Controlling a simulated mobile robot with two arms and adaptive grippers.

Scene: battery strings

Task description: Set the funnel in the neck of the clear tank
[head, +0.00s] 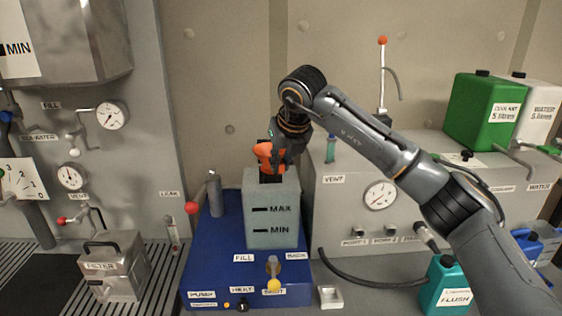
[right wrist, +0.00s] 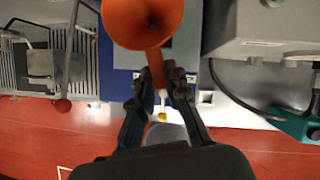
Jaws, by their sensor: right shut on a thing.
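The orange funnel (head: 264,152) is upright over the top of the clear tank (head: 272,212), which is marked MAX and MIN. The tank's dark neck (head: 270,178) shows just below the funnel. I cannot tell whether the spout is inside the neck or just above it. My right gripper (head: 284,146) comes from above right and is shut on the funnel's side. In the right wrist view the funnel's wide cone (right wrist: 143,20) lies beyond the fingertips (right wrist: 160,78), with an orange strip between them. The cone hides the neck there. My left gripper is out of view.
The tank stands on a blue unit (head: 215,262) with a red-knobbed lever (head: 193,208) to the left. A grey cabinet (head: 340,215) stands close on the right, carrying a green canister (head: 486,112). A teal FLUSH jug (head: 446,284) and a small white tray (head: 331,297) are in front.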

